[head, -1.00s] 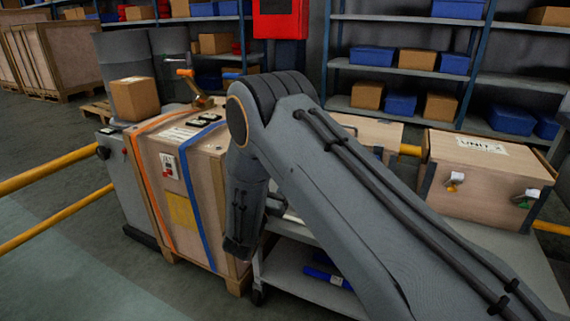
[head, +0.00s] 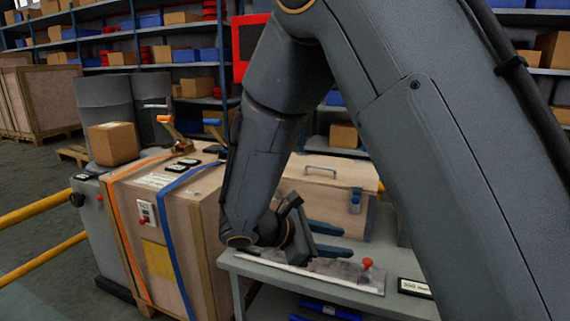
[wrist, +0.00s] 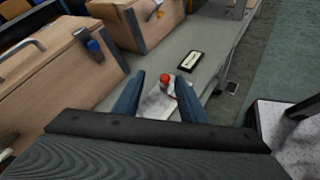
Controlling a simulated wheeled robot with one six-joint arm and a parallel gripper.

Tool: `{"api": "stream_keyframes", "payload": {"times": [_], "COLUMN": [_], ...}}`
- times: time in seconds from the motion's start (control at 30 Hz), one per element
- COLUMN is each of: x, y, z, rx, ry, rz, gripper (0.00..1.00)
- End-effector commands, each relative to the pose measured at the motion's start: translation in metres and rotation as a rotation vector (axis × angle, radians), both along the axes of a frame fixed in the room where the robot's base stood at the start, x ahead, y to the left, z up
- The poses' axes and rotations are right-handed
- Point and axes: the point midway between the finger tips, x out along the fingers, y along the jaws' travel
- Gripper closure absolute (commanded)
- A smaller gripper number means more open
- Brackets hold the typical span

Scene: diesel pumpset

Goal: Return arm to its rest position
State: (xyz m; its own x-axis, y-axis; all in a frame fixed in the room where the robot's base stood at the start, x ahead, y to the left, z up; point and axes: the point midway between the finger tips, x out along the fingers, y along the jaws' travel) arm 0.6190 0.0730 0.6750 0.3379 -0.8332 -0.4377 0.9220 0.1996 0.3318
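My arm crosses the head view from the right, bent at the elbow, with its forearm hanging down. My gripper (head: 345,243) is low, over the grey bench (head: 258,267). Its two blue fingers are apart with nothing held between them. They also stand apart in the wrist view (wrist: 159,76). A small red knob (head: 367,263) on a pale plate lies on the bench just past the fingertips; in the wrist view the knob (wrist: 165,78) shows between them. My arm hides part of the bench and shelves.
A strapped wooden crate (head: 190,240) stands left of the forearm. A wooden chest (head: 325,195) with a blue latch stands behind the gripper. A labelled black-framed plate (wrist: 190,65) lies on the bench. Yellow rails (head: 40,220) are at left; shelving stands behind.

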Motion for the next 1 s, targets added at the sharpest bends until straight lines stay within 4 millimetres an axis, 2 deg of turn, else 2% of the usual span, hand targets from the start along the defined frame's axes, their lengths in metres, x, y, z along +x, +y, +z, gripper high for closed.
{"api": "stream_keyframes", "payload": {"times": [0.03, 0.17, 0.3, 0.4, 0.5, 0.7, 0.9, 1.0], "x": [-0.022, -0.082, -0.14, -0.174, -0.198, -0.225, -0.242, -0.24], "y": [-0.004, -0.004, 0.013, 0.03, 0.046, 0.072, 0.09, 0.083], "z": [0.002, -0.004, -0.009, -0.01, -0.009, -0.003, 0.005, 0.018], "rx": [0.084, 0.311, 0.56, 0.726, 0.857, 1.054, 1.213, 1.201], "ry": [0.0, 0.001, -0.021, -0.046, -0.073, -0.122, -0.172, -0.185], "rz": [-0.064, -0.245, -0.441, -0.576, -0.687, -0.857, -0.998, -1.018], "gripper": [0.62, 0.62, 0.62, 0.62, 0.62, 0.62, 0.62, 0.62]}}
